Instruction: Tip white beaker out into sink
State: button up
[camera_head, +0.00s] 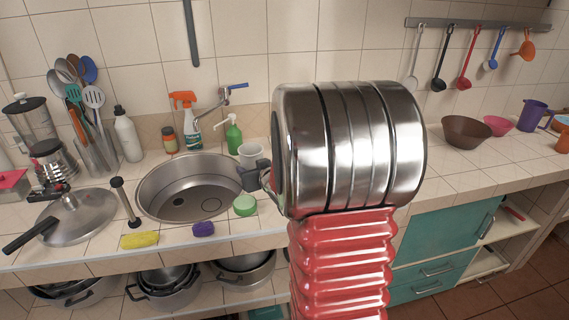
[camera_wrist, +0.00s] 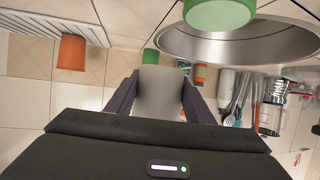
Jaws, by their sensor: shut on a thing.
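The white beaker (camera_head: 250,154) shows in the head view at the right rim of the sink, partly hidden by my gripper and arm. My gripper (camera_head: 254,176) is shut on it, with dark fingers on its sides. In the wrist view the beaker (camera_wrist: 161,92) sits between the two fingers of my gripper (camera_wrist: 160,98). It looks about upright in the head view; its contents cannot be seen. The round steel sink (camera_head: 151,205) is empty and lies left of the beaker; its rim (camera_wrist: 170,40) also shows in the wrist view.
A green round object (camera_head: 244,205) and a purple sponge (camera_head: 203,229) lie at the sink's front. A yellow sponge (camera_head: 139,240) and a pot lid (camera_head: 78,222) are left of them.

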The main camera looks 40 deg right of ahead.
jog(key=w+a+f+n+y, duration=0.1)
jog(key=a, duration=0.9)
jog(key=w+a+f+n+y, duration=0.1)
jog(key=w+a+f, duration=0.1)
jog(key=a, duration=0.8)
jog(key=w+a+f+n+y, duration=0.1)
jog(key=w+a+y, duration=0.1)
jog(key=a, duration=0.8)
jog(key=shift+w+a+f+t, duration=0.1)
jog(key=shift+a+f+t, duration=0.1)
jog(key=shift+a+t, duration=0.2)
jog(key=shift+d, duration=0.1)
